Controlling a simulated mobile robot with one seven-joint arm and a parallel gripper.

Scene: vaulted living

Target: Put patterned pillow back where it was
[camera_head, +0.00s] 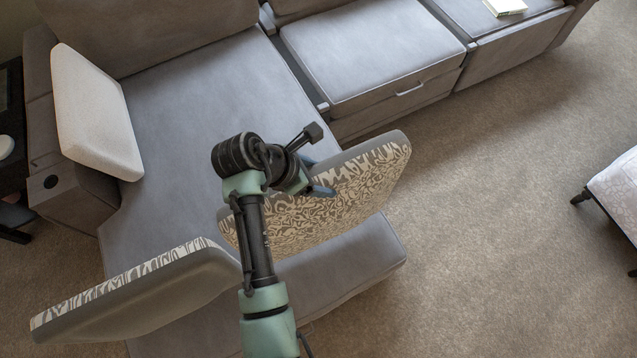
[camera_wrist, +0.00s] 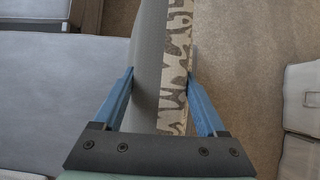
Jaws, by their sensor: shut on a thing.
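My gripper (camera_head: 316,178) is shut on a patterned pillow (camera_head: 345,195) with a cream and grey-brown leafy print and a plain grey back. The pillow stands on edge, tilted, over the front part of the grey sofa's chaise (camera_head: 180,110). In the wrist view, the blue fingers (camera_wrist: 160,76) sit on either side of the pillow's edge (camera_wrist: 175,50). A second pillow (camera_head: 140,295) with a similar patterned edge and grey face is at the lower left, by the chaise's left side. My arm hides part of the held pillow; I cannot tell whether its lower edge touches the seat.
A plain off-white pillow (camera_head: 95,110) leans at the sofa's left arm (camera_head: 70,190). More sofa seats (camera_head: 370,50) run to the right, with a book (camera_head: 505,6) on the far one. Carpet (camera_head: 480,220) between is clear.

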